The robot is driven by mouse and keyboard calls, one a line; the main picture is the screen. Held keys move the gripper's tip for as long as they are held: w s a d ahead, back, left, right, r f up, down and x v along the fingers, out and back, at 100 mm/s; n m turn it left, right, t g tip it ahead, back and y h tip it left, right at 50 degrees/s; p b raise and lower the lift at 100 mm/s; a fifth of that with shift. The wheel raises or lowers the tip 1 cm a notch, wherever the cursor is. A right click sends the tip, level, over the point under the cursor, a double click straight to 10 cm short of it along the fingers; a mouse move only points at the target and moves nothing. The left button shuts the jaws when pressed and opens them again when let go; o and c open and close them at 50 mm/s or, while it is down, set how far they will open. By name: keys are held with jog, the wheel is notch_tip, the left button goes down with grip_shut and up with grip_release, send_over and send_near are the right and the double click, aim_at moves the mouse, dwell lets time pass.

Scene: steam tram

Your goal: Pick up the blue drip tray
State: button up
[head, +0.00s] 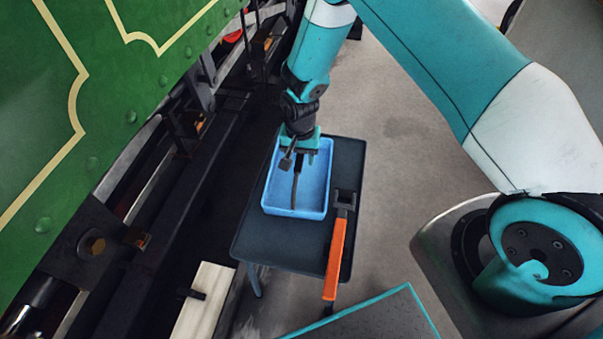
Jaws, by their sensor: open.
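The blue drip tray (312,211) is a shallow rectangular tray with raised walls. It sits on a small dark table (265,238) beside the tram. My gripper (293,180) points down over the tray, its fingers apart. One finger appears to reach down over the inside of the tray. I cannot tell whether either finger touches it. The far part of the tray is partly hidden behind my gripper and wrist.
An orange-handled tool with a dark head (335,257) lies at the table's right side, close to the tray. The green riveted tram side (120,90) and its dark underframe stand to the left. A pale wooden block (203,302) is at lower left. Grey floor (410,150) lies open to the right.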

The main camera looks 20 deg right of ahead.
notch_tip(320, 180, down, 2)
jog(key=shift+f, duration=0.25)
grip_shut()
jog(key=shift+r, duration=0.1)
